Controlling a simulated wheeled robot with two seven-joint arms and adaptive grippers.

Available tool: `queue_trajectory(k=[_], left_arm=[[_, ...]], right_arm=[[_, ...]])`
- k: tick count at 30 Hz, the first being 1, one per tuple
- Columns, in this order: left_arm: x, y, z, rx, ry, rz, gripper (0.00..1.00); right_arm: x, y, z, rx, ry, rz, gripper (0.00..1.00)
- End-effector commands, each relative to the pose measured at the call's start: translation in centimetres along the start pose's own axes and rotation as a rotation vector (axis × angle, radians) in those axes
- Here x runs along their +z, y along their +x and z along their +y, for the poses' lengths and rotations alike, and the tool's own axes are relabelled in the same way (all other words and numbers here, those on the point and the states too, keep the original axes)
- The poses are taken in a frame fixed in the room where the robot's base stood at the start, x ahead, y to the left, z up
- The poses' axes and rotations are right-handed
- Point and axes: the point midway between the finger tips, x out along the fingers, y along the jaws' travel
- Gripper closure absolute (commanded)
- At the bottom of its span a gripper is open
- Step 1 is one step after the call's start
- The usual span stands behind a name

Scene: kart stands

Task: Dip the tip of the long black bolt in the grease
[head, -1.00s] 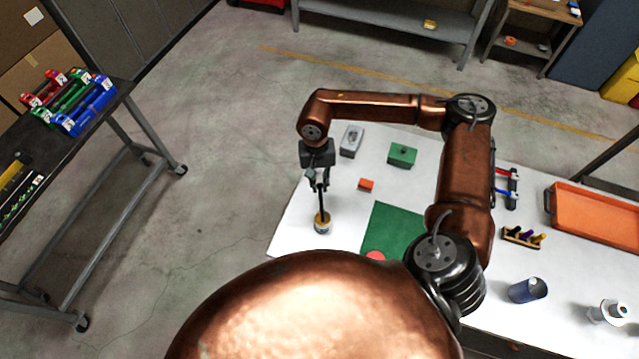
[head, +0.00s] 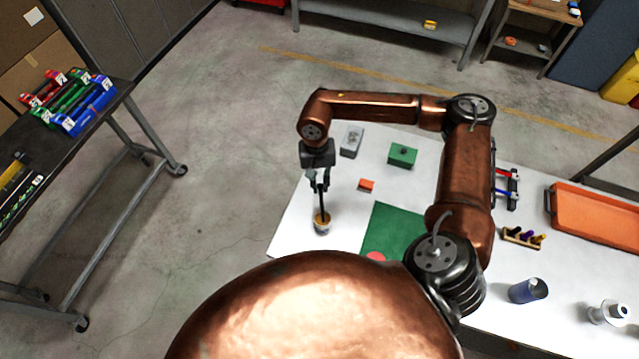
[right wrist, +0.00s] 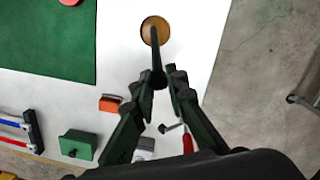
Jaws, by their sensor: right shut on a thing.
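My right gripper (head: 319,187) is shut on a long black bolt (head: 322,203), which hangs roughly upright below the fingers. The bolt's lower end is over or in the amber grease in a small round pot (head: 321,228) near the left edge of the white table. In the right wrist view, the fingers (right wrist: 161,80) pinch the bolt (right wrist: 156,50), and its far end overlaps the amber grease in the pot (right wrist: 149,24). How deep the tip sits is hard to tell. My left gripper is not in view.
A green mat (head: 393,228) lies right of the pot. An orange block (head: 366,185), a green box (head: 402,155) and a grey box (head: 351,141) stand behind. An orange tray (head: 596,214) and a bolt rack (head: 523,238) are farther right.

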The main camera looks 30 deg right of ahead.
Motion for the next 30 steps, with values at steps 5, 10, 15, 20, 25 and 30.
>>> queue_trajectory(k=[5,10,15,20,25,30], left_arm=[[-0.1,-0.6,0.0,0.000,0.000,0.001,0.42],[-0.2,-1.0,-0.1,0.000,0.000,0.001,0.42],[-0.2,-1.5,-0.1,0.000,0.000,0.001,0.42],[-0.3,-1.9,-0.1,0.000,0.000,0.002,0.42],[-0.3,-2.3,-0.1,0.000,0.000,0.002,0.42],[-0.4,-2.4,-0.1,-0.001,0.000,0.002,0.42]], right_arm=[[0.1,-1.4,0.0,-0.001,0.000,0.002,1.00],[0.2,-2.8,0.0,-0.004,0.000,0.003,1.00],[0.3,-4.2,0.1,-0.003,0.000,0.002,1.00],[0.4,-5.3,0.1,-0.003,0.001,0.003,1.00],[0.6,-6.6,0.2,-0.004,0.001,0.002,1.00],[0.6,-7.0,0.2,-0.003,0.001,0.001,1.00]])
